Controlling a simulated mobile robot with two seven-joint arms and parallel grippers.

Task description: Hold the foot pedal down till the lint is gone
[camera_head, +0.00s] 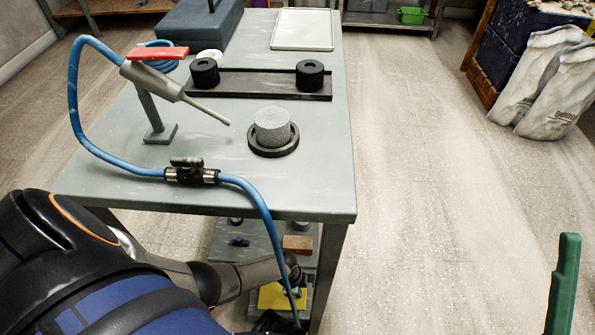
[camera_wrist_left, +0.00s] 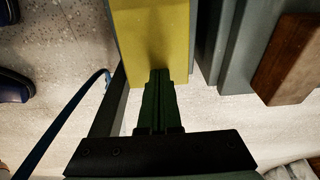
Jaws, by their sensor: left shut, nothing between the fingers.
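The yellow foot pedal (camera_head: 268,297) is low under the near end of the table; it also shows in the left wrist view (camera_wrist_left: 150,35). My left gripper (camera_wrist_left: 158,75) is shut and empty, with its dark green fingertips at the pedal's yellow face. I cannot tell whether they touch it or how far the pedal is down. A grey speckled cylinder (camera_head: 272,128), seemingly coated with lint, sits in a black ring (camera_head: 275,150) on the table. A grey air nozzle (camera_head: 160,82) on a stand points toward it.
A blue hose (camera_head: 75,115) with a black valve (camera_head: 190,172) runs over the table's near edge and down beside my left arm. Two black cylinders (camera_head: 205,73) (camera_head: 310,75) stand on a dark tray (camera_head: 250,90). A wooden block (camera_head: 297,243) lies near the pedal. Floor at right is largely clear.

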